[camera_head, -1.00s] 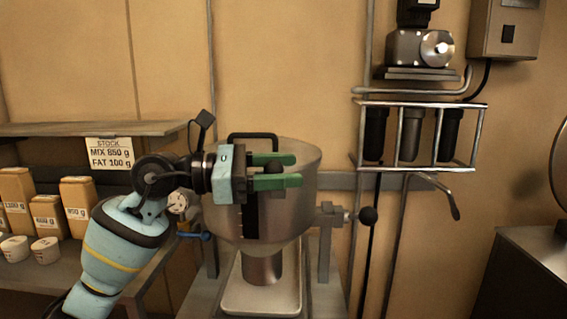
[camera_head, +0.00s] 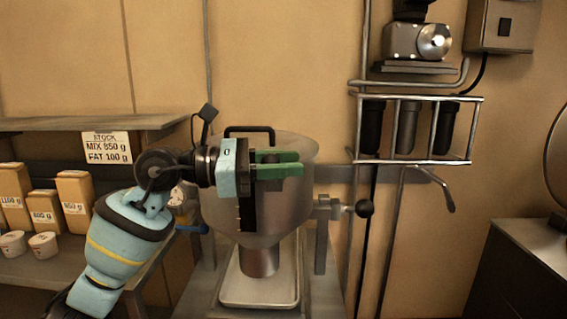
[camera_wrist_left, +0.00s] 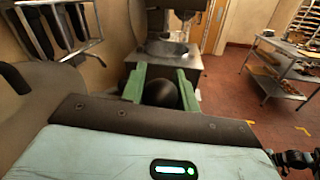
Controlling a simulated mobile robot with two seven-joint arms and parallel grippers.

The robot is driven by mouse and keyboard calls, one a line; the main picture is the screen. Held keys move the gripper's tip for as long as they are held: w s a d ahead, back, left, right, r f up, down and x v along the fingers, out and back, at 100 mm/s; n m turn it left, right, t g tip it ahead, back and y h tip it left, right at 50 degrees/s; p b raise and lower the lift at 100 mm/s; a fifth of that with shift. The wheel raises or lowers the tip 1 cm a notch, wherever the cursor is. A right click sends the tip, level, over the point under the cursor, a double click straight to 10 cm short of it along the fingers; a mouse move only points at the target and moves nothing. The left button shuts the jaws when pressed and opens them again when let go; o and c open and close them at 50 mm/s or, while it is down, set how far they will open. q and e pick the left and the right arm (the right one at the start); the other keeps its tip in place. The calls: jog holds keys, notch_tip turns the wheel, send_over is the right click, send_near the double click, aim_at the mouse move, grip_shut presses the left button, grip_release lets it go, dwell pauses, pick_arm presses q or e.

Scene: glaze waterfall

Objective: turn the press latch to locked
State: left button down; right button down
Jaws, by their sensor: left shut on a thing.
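The press's metal vessel (camera_head: 240,225) stands in the middle of the head view, with a black handle (camera_head: 250,129) at its back rim. My left gripper (camera_head: 297,163), with green fingers, is in front of the vessel's upper part. In the left wrist view a round black knob (camera_wrist_left: 162,93) sits between the fingers (camera_wrist_left: 160,69), which are shut on it. It appears to be the latch knob; its shaft is hidden. Another black ball knob (camera_head: 365,208) sticks out right of the vessel on a short shaft, apart from the gripper. Which way the latch points cannot be told.
A shelf (camera_head: 90,123) with boxes (camera_head: 75,196) and small tubs (camera_head: 43,245) is at the left. A blue lever (camera_head: 192,229) is below my left wrist. A pipe rack (camera_head: 414,98) hangs on the wall. A metal counter (camera_head: 520,232) stands at the right.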

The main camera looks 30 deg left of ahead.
jog(key=shift+f, duration=0.1)
pick_arm(q)
jog(key=shift+s+a+f+m+g+h+b, duration=0.1)
jog(key=shift+s+a+m+g+h+b, duration=0.15)
jog(key=shift+m+g+h, duration=0.35)
jog(key=m+g, duration=0.1)
jog(key=a+g+h, duration=0.1)
jog(key=shift+s+m+g+b, duration=0.3)
jog(key=shift+m+g+b, duration=0.1)
jog(key=shift+s+a+m+g+h, duration=0.2)
jog(key=shift+a+m+g+h, duration=0.15)
jog(key=shift+m+g+h, duration=0.35)
jog(key=shift+s+a+m+g, duration=0.15)
jog(key=shift+a+m+g, duration=0.15)
jog(key=shift+g, duration=0.35)
jog(key=shift+s+a+m+g, duration=0.1)
jog(key=shift+a+m+g, duration=0.1)
jog(key=shift+m+g, duration=0.35)
pick_arm(e)
jog(key=shift+s+a+f, duration=0.1)
jog(key=shift+s+f, duration=0.45)
jog(key=shift+f, duration=0.35)
pick_arm(q)
jog(key=shift+g, duration=0.3)
jog(key=c, duration=1.1)
grip_release()
pick_arm(e)
jog(key=shift+s, duration=0.15)
